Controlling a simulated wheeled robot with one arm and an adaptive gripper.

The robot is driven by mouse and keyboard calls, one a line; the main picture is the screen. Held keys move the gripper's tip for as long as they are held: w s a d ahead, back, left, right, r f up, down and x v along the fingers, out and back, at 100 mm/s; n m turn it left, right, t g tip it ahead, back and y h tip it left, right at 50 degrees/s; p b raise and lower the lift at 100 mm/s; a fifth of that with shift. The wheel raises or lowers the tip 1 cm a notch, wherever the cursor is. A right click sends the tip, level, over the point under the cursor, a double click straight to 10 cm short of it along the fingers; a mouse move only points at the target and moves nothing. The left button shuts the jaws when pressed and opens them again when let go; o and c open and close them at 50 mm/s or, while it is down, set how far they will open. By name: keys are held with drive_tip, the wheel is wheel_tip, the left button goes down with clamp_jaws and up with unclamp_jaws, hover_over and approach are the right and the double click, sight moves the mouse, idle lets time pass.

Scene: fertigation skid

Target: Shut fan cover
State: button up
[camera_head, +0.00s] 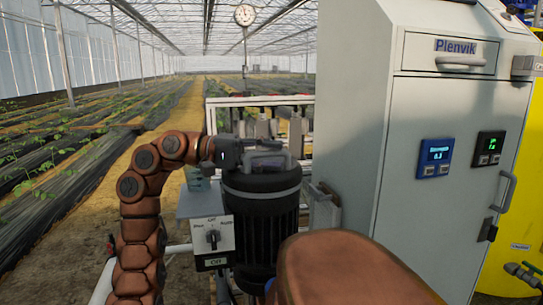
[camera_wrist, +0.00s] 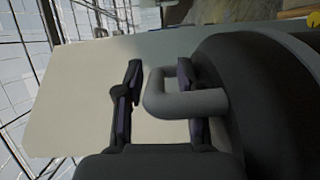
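The fan cover (camera_head: 260,190) is the dark round cap on top of the black ribbed motor (camera_head: 265,232) in the head view. I cannot tell whether it sits fully down. In the wrist view the cover (camera_wrist: 245,80) fills the right side, with a grey loop handle (camera_wrist: 200,103) standing out from it. My gripper (camera_wrist: 158,72) is open at this handle. One finger reaches into the loop and the other is outside it, with a gap to the handle's outer bar. In the head view my gripper (camera_head: 262,147) is at the top of the cover and partly hides the handle.
A switch box (camera_head: 212,238) with a knob stands just left of the motor. A large grey cabinet (camera_head: 350,130) marked Plenvik rises close on the right. A white rack (camera_head: 260,103) is behind. Crop rows and a yellow path lie to the left.

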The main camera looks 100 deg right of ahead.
drive_tip(key=shift+w, duration=0.1)
drive_tip(key=v, duration=1.2)
drive_tip(key=shift+a, duration=0.1)
drive_tip(key=shift+r, duration=0.1)
